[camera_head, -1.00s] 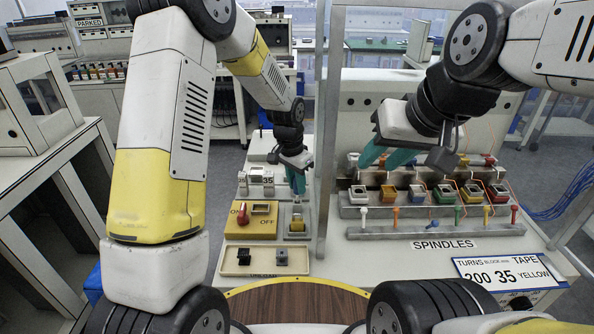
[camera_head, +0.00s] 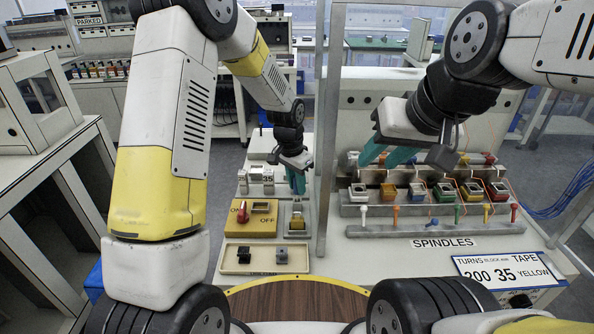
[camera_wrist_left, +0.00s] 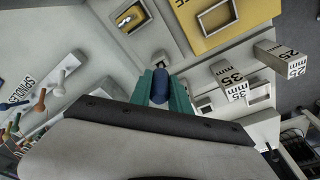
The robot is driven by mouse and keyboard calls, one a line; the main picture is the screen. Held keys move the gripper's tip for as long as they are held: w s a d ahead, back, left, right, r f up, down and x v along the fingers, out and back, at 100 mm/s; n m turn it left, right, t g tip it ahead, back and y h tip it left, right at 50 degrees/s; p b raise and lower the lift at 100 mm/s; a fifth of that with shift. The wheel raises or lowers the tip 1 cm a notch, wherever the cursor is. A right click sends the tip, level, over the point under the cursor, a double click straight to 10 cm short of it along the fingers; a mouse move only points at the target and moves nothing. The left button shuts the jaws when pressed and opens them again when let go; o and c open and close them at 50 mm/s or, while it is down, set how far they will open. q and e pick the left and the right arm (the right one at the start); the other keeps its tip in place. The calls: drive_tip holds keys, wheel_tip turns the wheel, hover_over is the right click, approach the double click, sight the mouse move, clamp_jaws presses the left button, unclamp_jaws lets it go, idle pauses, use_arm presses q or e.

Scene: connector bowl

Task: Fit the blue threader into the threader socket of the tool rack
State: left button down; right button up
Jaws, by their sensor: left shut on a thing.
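The blue threader (camera_wrist_left: 160,86) shows as a rounded blue handle between the teal fingertips of my left gripper (camera_wrist_left: 161,98). The gripper is shut on it. In the head view my left gripper (camera_head: 296,182) points down, just right of the tool rack (camera_head: 257,188); the threader is hardly visible there. The tool rack (camera_wrist_left: 236,112) is right of the fingers in the wrist view, beside the 35 mm block (camera_wrist_left: 230,80) and 25 mm block (camera_wrist_left: 282,60). Small openings show there; I cannot tell which is the threader socket. My right gripper (camera_head: 379,163) is open, its fingers apart above the spindle racks.
A yellow ON/OFF plate (camera_head: 263,228) with a red lever and a grey holder with a yellow block (camera_head: 297,221) stand close in front. A tan tray (camera_head: 267,269) holds two small blocks. A metal post (camera_head: 329,130) separates this side from the spindle row (camera_head: 410,232).

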use_arm(q)
drive_tip(key=shift+f, duration=1.5)
idle(0.4)
drive_tip(key=c, duration=1.1)
unclamp_jaws()
drive_tip(key=shift+c, duration=0.2)
wheel_tip(320, 180, up, 8)
drive_tip(key=shift+s+a+f, duration=0.15)
drive_tip(key=shift+s+a, duration=0.3)
